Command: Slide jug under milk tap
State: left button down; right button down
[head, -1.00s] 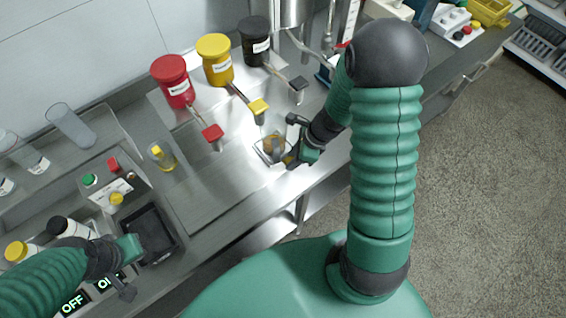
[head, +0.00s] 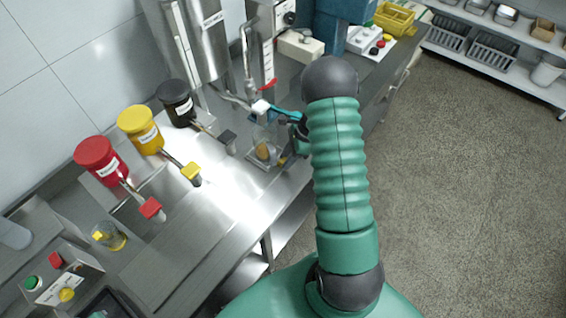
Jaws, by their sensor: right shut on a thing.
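The jug (head: 262,149) is a clear vessel with amber contents, low at the bench's front edge, right of the black-tipped spout (head: 228,138). My right gripper (head: 284,140) is shut on it from the right; the fingers are partly hidden by the jug and my arm. The steel tank (head: 195,45) at the back has an outlet pipe ending in a white tip (head: 261,107), which appears just above and behind the jug. I take this outlet for the milk tap, but its label is unreadable. I cannot tell whether the jug is directly beneath it. My left gripper is out of view.
Red (head: 98,158), yellow (head: 138,126) and black (head: 175,99) canisters with spouts stand along the back left. A teal part (head: 286,115) juts beside the white tip. The steel bench between is clear.

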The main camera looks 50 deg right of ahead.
jog(key=shift+d, duration=0.2)
jog(key=shift+w+a+r, duration=0.1)
jog(key=shift+a, duration=0.05)
jog(key=c, duration=1.3)
grip_release()
jog(key=shift+o, duration=1)
jog(key=shift+d, duration=0.25)
jog(key=shift+o, duration=0.2)
jog(key=shift+d+f, duration=0.1)
jog(key=shift+f, duration=0.1)
jog(key=shift+r, duration=0.55)
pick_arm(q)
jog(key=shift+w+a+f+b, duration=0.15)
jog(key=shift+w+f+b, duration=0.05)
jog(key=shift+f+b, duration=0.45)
pick_arm(e)
jog(key=v, duration=1.5)
jog(key=shift+d+r, duration=0.2)
jog(key=shift+r, duration=0.1)
